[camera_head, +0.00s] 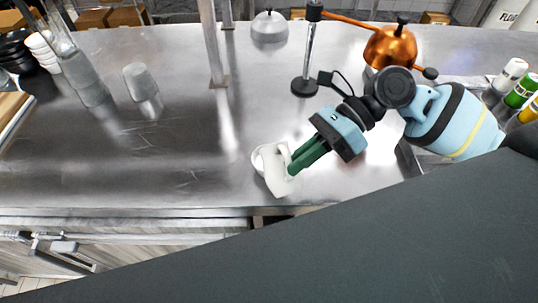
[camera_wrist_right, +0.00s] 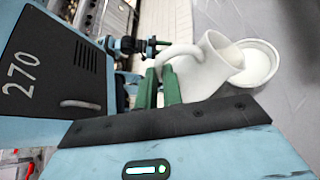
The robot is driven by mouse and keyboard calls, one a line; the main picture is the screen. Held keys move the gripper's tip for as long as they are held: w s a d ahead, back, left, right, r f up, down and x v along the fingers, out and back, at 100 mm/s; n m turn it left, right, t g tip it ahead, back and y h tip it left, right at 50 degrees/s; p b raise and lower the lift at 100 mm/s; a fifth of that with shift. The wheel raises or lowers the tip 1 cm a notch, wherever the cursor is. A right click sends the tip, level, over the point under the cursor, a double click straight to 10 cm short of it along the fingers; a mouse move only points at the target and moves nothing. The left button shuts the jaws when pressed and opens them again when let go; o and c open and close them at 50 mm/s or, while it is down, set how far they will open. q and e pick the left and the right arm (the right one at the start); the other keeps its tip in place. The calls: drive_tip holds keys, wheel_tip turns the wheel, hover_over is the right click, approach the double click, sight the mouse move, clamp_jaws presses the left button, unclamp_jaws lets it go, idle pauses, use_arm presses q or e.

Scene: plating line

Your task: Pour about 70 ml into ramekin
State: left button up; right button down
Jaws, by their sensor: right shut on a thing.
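A white jug (camera_head: 278,182) is tilted on its side at the front middle of the steel counter. It also shows in the right wrist view (camera_wrist_right: 205,72), with its mouth turned toward a white ramekin (camera_wrist_right: 262,62). In the head view the ramekin (camera_head: 257,158) is partly hidden behind the jug. The jug's mouth is at or over the ramekin's rim; I cannot tell whether they touch. My right gripper (camera_head: 294,169) has green fingers and is shut on the jug's handle (camera_wrist_right: 172,50). I cannot make out a stream or the fill level. My left gripper is not in view.
The steel counter (camera_head: 190,165) is clear to the left of the ramekin. A black-based stand (camera_head: 305,87) and a copper kettle (camera_head: 390,47) stand behind my right arm. A metal post (camera_head: 213,45), clear glasses (camera_head: 140,82) and bottles (camera_head: 509,76) stand farther off.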

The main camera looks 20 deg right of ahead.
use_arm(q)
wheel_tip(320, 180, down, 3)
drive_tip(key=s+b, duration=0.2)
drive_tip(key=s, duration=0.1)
use_arm(e)
drive_tip(key=shift+s+f+n+t, duration=0.3)
drive_tip(key=shift+s+n+t, duration=0.1)
drive_tip(key=shift+s+t, duration=0.15)
drive_tip(key=shift+s+r+n+t+p, duration=0.35)
drive_tip(key=shift+n+t+p, duration=0.2)
drive_tip(key=shift+p, duration=0.1)
drive_tip(key=shift+s+f, duration=0.1)
drive_tip(key=shift+f, duration=0.1)
use_arm(q)
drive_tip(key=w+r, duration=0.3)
drive_tip(key=shift+p, duration=0.3)
use_arm(e)
drive_tip(key=shift+s+f+n+t, duration=0.1)
drive_tip(key=shift+f+n+t, duration=0.05)
drive_tip(key=shift+n+t, duration=0.15)
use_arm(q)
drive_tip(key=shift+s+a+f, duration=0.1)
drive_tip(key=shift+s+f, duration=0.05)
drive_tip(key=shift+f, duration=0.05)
